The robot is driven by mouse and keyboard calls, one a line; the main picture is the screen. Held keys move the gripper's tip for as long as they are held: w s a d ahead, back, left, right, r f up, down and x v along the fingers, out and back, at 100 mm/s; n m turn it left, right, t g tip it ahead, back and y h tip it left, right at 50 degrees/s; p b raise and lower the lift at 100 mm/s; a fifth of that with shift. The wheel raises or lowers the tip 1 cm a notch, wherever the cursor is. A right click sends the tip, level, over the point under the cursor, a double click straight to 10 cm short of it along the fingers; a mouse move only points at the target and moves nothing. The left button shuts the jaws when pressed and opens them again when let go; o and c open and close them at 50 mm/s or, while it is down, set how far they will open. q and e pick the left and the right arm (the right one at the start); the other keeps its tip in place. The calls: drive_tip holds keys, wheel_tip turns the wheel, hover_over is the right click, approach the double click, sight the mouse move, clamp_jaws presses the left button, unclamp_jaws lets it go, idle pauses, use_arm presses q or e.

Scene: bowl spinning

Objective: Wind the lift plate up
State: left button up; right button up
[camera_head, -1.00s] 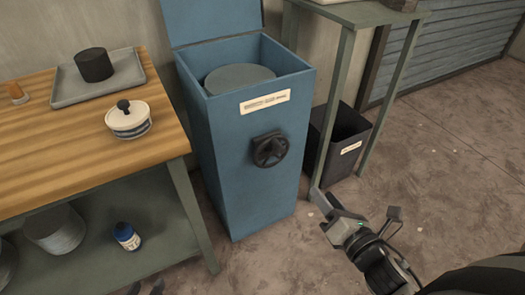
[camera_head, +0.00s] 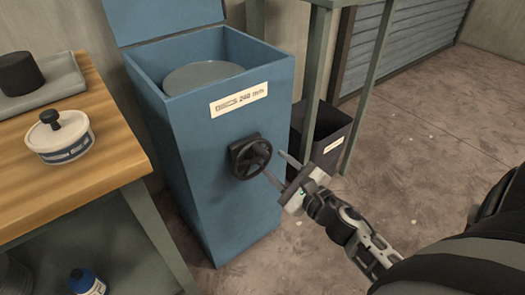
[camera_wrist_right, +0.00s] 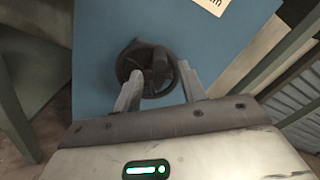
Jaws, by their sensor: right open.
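The lift plate (camera_head: 203,77) is a grey disc inside the open top of a blue box (camera_head: 215,180), lying below the rim. A dark handwheel (camera_head: 250,157) with spokes is on the box's front face. My right gripper (camera_head: 275,165) is open just to the right of the handwheel, pointing at it. In the right wrist view the handwheel (camera_wrist_right: 150,68) lies ahead, between and beyond the fingertips (camera_wrist_right: 158,78). I cannot tell whether a finger touches it. My left gripper is not in view.
A wooden table (camera_head: 95,165) at left holds a white lidded pot (camera_head: 60,140) and a tray (camera_head: 62,85) with a dark cylinder. A dark bin (camera_head: 325,145) stands under a green-grey stand (camera_head: 365,85) right of the box. The floor at right is clear.

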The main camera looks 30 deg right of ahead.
sight(267, 158)
drive_tip(key=w, duration=0.6)
drive_tip(key=shift+w+a, duration=0.25)
clamp_jaws()
